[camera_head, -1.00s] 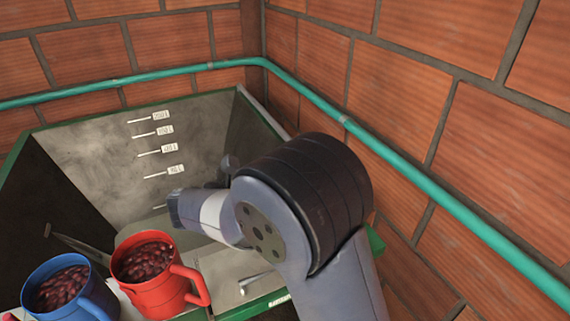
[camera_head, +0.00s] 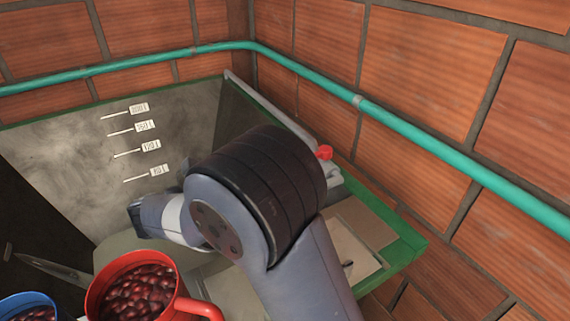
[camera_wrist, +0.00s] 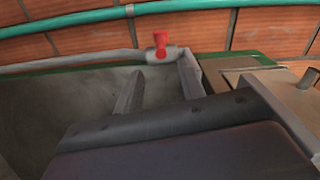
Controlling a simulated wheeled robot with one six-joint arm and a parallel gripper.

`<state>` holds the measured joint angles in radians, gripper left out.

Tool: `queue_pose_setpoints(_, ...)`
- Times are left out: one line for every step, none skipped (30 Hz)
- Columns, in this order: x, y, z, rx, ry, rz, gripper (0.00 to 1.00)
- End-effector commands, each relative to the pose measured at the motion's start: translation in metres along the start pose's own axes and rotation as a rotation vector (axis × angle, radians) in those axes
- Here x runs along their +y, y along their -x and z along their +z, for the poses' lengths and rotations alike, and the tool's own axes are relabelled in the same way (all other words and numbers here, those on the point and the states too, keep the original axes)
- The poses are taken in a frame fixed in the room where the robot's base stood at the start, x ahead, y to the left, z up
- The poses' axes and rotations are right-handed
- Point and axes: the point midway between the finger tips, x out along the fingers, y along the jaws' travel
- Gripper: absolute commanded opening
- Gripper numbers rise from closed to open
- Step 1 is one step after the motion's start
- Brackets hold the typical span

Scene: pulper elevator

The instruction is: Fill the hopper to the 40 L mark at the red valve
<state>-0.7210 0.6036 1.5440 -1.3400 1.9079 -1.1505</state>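The hopper (camera_head: 60,150) is a grey open bin with a green rim. Its back wall has several white level marks (camera_head: 151,146); their digits are too small to read surely. My arm hides part of the hopper, and I cannot tell the water level. The red valve (camera_head: 324,152) sits on a pale pipe at the right rim. The valve also shows in the wrist view (camera_wrist: 160,48). My gripper (camera_wrist: 162,63) is open and empty. Its two fingers point toward the valve, which appears between and beyond their tips. My arm hides the gripper in the head view.
A red mug (camera_head: 140,290) and a blue mug (camera_head: 28,308) of dark red cherries stand at the front left. A teal pipe (camera_head: 400,125) runs along the brick walls, close behind the valve. A flat panel (camera_head: 365,225) lies right of my arm.

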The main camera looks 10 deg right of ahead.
Motion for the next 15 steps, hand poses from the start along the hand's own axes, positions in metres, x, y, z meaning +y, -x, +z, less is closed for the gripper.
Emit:
queue_pose_setpoints(-0.001,-0.009,0.002,0.000,0.001,-0.005,0.38)
queue_pose_setpoints(-0.001,-0.014,0.002,-0.001,0.002,-0.005,0.38)
queue_pose_setpoints(-0.002,-0.021,0.002,0.000,0.002,-0.005,0.38)
queue_pose_setpoints(-0.002,-0.027,0.003,0.000,0.002,-0.006,0.38)
queue_pose_setpoints(-0.002,-0.034,0.003,0.000,0.002,-0.006,0.38)
queue_pose_setpoints(-0.002,-0.042,0.003,0.000,0.001,-0.006,0.38)
queue_pose_setpoints(-0.002,-0.047,0.003,0.000,0.000,-0.006,0.38)
queue_pose_setpoints(-0.002,-0.053,0.003,0.001,0.000,-0.006,0.38)
queue_pose_setpoints(-0.002,-0.060,0.003,0.000,0.001,-0.006,0.38)
queue_pose_setpoints(-0.002,-0.066,0.002,0.000,0.001,-0.006,0.38)
queue_pose_setpoints(-0.002,-0.070,0.002,0.000,0.001,-0.004,0.38)
queue_pose_setpoints(-0.002,-0.077,0.002,0.000,0.001,-0.005,0.38)
queue_pose_setpoints(-0.002,-0.080,0.002,0.000,0.001,-0.005,0.38)
queue_pose_setpoints(-0.001,-0.084,0.002,0.001,0.001,-0.004,0.38)
queue_pose_setpoints(-0.001,-0.088,0.002,0.000,0.001,-0.004,0.38)
